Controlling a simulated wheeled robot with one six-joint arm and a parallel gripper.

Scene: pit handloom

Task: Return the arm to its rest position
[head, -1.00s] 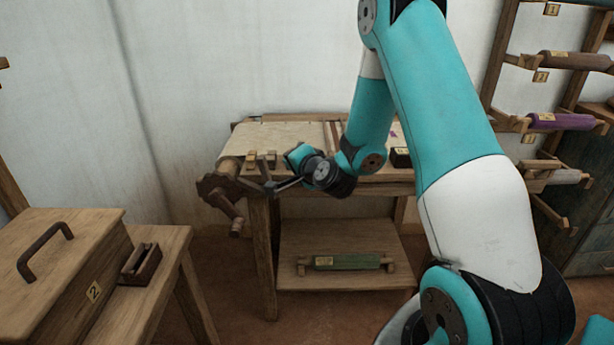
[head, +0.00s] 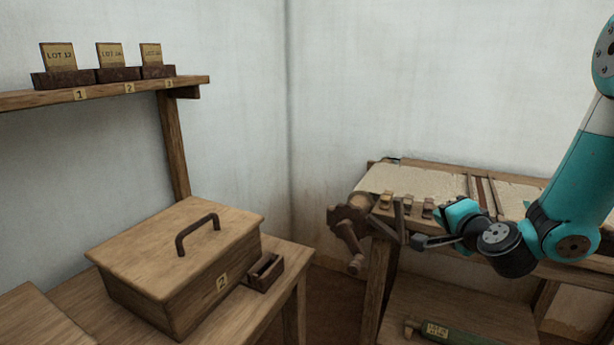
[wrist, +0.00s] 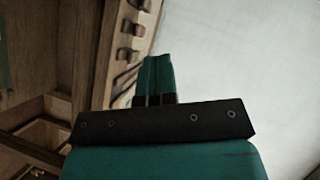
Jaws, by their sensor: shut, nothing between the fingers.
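My gripper (head: 414,241) is at the left front corner of the loom table (head: 455,240), close to the wooden crank (head: 347,235). Its fingers point left and look shut, with nothing between them. I cannot tell whether they touch the table's edge parts. In the wrist view my gripper (wrist: 154,99) also looks shut and empty, with the table's wooden edge beside it. My teal and white arm reaches in from the right.
A lidded wooden box (head: 180,262) marked 2 stands on a side bench at left, with a small dark open box (head: 264,271) beside it. A wall shelf (head: 130,90) holds lot cards.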

